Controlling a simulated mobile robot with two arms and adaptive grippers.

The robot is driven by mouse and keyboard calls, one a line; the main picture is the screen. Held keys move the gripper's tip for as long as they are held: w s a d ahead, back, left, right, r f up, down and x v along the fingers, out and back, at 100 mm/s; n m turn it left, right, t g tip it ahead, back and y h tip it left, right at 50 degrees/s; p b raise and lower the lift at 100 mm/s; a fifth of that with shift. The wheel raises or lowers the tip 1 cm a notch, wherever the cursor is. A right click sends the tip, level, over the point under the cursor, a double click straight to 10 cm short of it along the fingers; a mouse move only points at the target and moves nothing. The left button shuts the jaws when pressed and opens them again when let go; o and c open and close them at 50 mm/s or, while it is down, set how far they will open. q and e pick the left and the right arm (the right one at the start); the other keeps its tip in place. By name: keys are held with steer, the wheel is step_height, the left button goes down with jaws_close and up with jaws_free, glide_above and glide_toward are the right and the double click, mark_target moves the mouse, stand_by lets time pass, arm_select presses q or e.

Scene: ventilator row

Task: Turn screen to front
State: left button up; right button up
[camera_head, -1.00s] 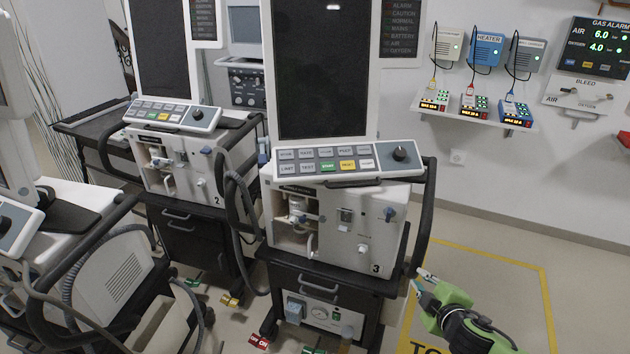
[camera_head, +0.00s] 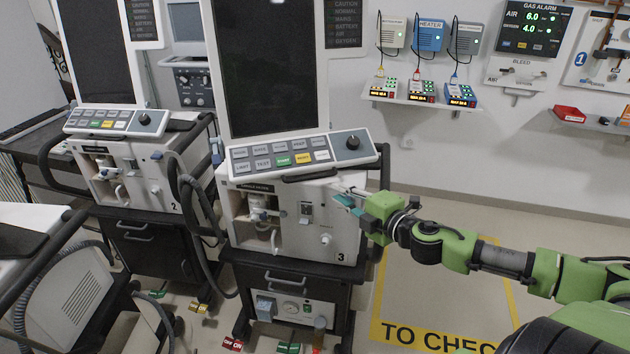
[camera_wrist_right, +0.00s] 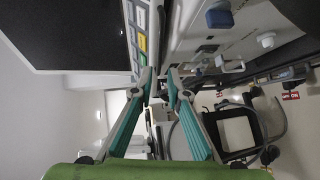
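The ventilator marked 3 (camera_head: 345,240) stands in the middle of the head view. Its tall dark screen (camera_head: 265,70) in a white frame rises above a slanted control panel (camera_head: 300,157) with a black knob. The screen faces roughly toward me, turned slightly. My right gripper (camera_head: 340,194) is at the right side of the ventilator body, just below the panel's right end. In the right wrist view the fingertips (camera_wrist_right: 160,75) have a small gap with nothing clearly between them. The panel's buttons and part of the screen (camera_wrist_right: 65,35) show close by on the left. Contact cannot be told. My left gripper is not in view.
Ventilator 2 (camera_head: 133,180) stands to the left, with black hoses between the two. A wall shelf (camera_head: 425,102) with small devices is at the back right. Yellow-marked floor (camera_head: 440,300) lies beneath my right arm. Pedals (camera_head: 232,344) sit by the ventilator's base.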

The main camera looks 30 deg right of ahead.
mark_target(313, 178)
steer(key=w, duration=0.3)
steer(key=w+f+p, duration=0.1)
steer(key=w, duration=0.2)
steer(key=w+p, duration=0.1)
steer(key=w, duration=0.3)
steer(key=shift+f, duration=0.3)
steer(key=shift+w+a+f, duration=0.1)
steer(key=shift+w+f, duration=0.2)
steer(key=shift+w, duration=0.55)
jaws_close()
